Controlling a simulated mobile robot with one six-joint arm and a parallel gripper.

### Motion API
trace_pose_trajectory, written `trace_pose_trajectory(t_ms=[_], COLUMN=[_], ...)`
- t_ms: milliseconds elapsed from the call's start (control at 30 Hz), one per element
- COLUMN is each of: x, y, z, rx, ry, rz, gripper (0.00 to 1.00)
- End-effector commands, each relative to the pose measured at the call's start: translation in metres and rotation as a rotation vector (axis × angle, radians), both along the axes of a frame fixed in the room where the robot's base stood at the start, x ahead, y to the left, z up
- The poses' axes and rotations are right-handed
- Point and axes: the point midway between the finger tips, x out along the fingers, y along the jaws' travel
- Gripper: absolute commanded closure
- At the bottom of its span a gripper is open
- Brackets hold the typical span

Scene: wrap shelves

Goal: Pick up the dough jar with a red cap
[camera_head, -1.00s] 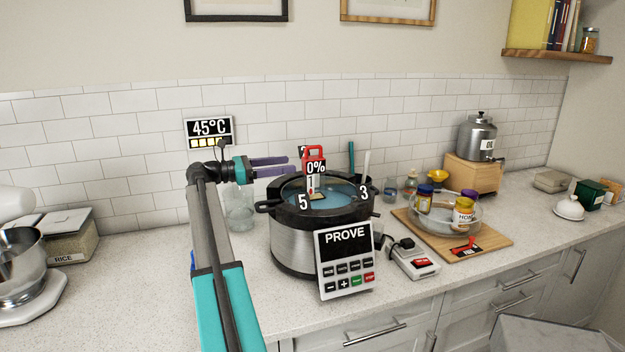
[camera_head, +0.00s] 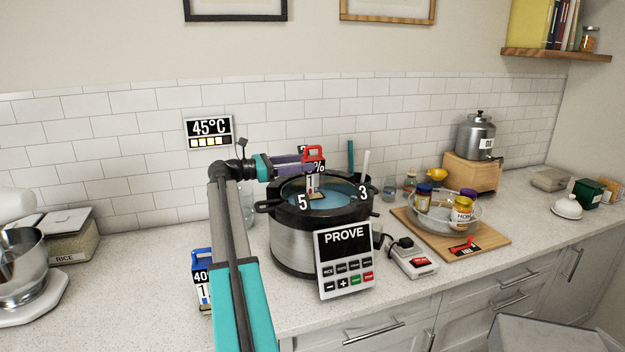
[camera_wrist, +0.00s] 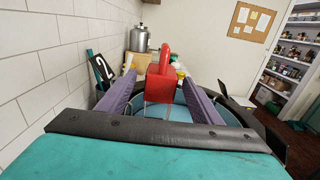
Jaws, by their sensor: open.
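The dough jar with a red cap (camera_head: 314,152) stands in the round pot (camera_head: 290,240), its looped handle on top. Its cap partly hides behind my fingers in the head view, along with part of its percent label. My gripper (camera_head: 304,162) is open, with its purple fingers level over the pot's rim. In the wrist view the red cap (camera_wrist: 160,82) shows between the two open fingers of my gripper (camera_wrist: 159,76), near their tips. I cannot tell whether either finger touches it.
A blue-capped jar (camera_head: 201,262) stands on the counter left of the pot, partly behind my arm. A PROVE panel (camera_head: 345,258) fronts the pot. A glass bowl (camera_head: 440,222) with jars sits on a wooden board (camera_head: 495,241) at right. The tiled wall is close behind.

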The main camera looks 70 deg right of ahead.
Motion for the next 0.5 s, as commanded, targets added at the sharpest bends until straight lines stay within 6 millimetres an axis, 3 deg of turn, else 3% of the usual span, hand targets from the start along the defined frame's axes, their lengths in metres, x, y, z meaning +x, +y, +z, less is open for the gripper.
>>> trace_pose_trajectory(t_ms=[300, 500], x=[-0.029, -0.033], y=[-0.021, -0.025], z=[0.0, -0.001], rx=[0.001, 0.001], ry=[0.0, 0.0], rz=[-0.002, 0.0], gripper=[0.41, 0.41])
